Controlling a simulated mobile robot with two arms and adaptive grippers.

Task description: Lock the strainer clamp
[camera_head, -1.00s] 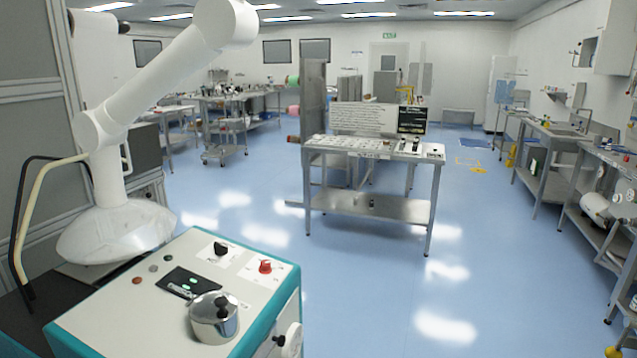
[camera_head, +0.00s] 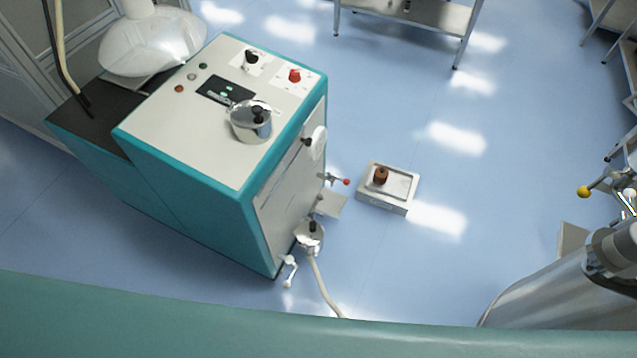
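A teal and white machine (camera_head: 215,145) stands at the left. A shiny lidded metal pot (camera_head: 251,122) with a black knob sits on its top panel. A smaller metal lidded fitting (camera_head: 309,234) with a black knob sits low at the machine's near right corner, with a pale hose (camera_head: 322,287) running down from it. A small white-ended lever (camera_head: 289,271) hangs beside this fitting. I cannot tell for certain which of these is the strainer, or whether its clamp is locked. Neither of my grippers is in view.
A red-tipped valve handle (camera_head: 337,180) sticks out from the machine's right side. A shallow metal tray (camera_head: 397,185) with a brown object (camera_head: 381,176) lies on the blue floor. A large metal cylinder (camera_head: 545,295) is at lower right.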

